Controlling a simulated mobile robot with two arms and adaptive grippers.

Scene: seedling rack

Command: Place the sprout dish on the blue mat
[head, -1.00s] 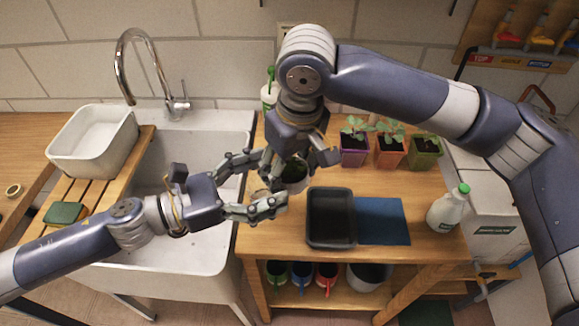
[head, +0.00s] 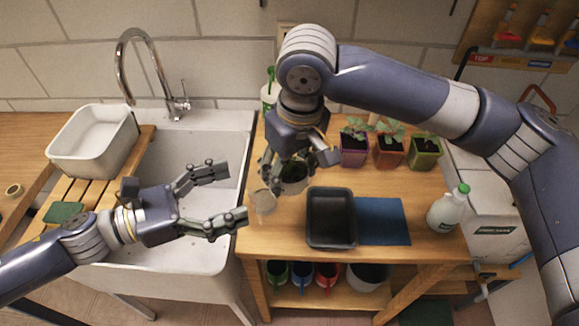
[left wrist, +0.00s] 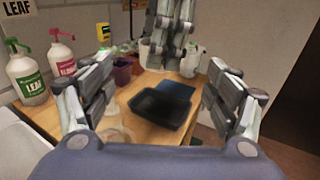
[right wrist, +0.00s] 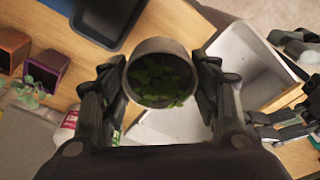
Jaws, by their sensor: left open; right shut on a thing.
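The sprout dish (right wrist: 162,82) is a round grey-white cup with green sprouts inside, held between my right gripper's fingers. In the head view the dish (head: 293,182) is partly hidden by that gripper (head: 298,168), left of and behind the black tray. The blue mat (head: 383,221) lies flat on the wooden table, with its left edge against or under the tray; its visible part is bare. It also shows in the left wrist view (left wrist: 176,91). My left gripper (head: 231,194) is open and empty over the sink's right side, apart from the dish.
The black tray (head: 331,215) stands between dish and mat. A small translucent cup-like thing (head: 264,203) is by the table's left edge. A white bottle (head: 448,208) stands right of the mat. Potted seedlings (head: 390,150) line the back. The sink (head: 200,255) is left.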

